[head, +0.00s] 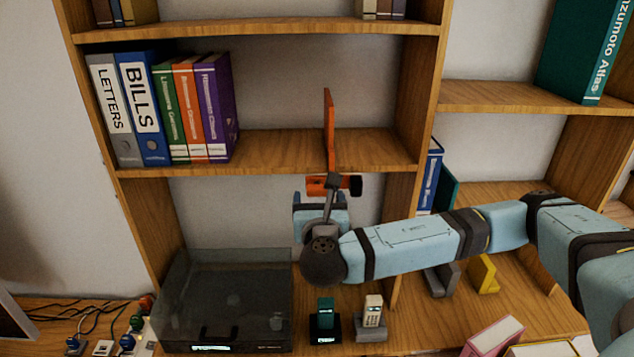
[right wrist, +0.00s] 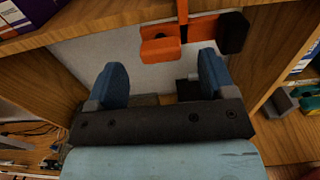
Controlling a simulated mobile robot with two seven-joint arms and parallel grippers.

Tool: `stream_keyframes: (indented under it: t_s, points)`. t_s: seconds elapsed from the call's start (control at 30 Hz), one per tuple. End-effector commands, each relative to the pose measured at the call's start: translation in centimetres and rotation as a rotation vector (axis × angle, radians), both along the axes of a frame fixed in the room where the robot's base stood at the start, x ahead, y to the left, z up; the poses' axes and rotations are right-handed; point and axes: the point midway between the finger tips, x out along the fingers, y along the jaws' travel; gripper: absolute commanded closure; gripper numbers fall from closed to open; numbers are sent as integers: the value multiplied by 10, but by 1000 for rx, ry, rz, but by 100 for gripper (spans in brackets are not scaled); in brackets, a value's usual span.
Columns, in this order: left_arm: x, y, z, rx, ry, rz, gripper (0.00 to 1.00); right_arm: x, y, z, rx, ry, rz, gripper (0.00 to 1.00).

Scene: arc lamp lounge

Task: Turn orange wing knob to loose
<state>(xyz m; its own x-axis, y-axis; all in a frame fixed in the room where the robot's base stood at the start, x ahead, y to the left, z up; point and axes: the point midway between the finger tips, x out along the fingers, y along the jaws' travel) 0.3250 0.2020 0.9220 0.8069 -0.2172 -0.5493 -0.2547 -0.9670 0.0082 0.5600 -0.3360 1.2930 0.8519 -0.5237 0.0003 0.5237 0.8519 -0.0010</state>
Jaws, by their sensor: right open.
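The orange wing knob (head: 317,186) is at the front edge of the middle shelf, with a black end (head: 353,187) on its right. An orange upright piece (head: 329,120) rises above it over the shelf board. In the right wrist view the orange knob (right wrist: 162,46) is ahead of the fingers, and its black end (right wrist: 233,33) is to the right. My right gripper (right wrist: 162,80) is open and empty, its blue fingers spread wide just short of the knob. In the head view my right gripper (head: 320,205) is just below the knob, partly hidden by its own wrist.
Binders (head: 160,110) stand at the left of the middle shelf (head: 270,160). Below are a dark smoked-lid box (head: 225,300) and two handsets, one teal (head: 325,308) and one pale (head: 372,310). A wooden divider (head: 420,90) stands right of the knob.

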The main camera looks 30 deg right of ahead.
Motion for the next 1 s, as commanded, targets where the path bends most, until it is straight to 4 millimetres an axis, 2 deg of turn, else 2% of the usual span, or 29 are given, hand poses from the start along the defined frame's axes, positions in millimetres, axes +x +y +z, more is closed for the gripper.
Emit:
stream_keyframes:
  t_s: [0.1, 0.3, 0.67, 0.7, 0.9, 1.0]
  points:
    - [-1, 2, 7, 2, 3, 3, 57, 20, -13, 3, -2, -1, -3, 23]
    - [-3, 2, 7, -9, 15, 20, 57, 40, -24, 1, -1, 1, -1, 23]
    - [3, 1, 4, -19, 17, 34, 57, 45, -28, 0, 1, 1, 0, 23]
    - [4, 2, 5, -18, 14, 34, 57, 45, -28, 0, 0, 0, 0, 26]
    - [5, 3, 8, -17, 9, 32, 57, 45, -27, 0, 0, 0, 0, 72]
    - [5, 2, 8, -17, 9, 32, 57, 45, -27, 0, 1, -1, 0, 73]
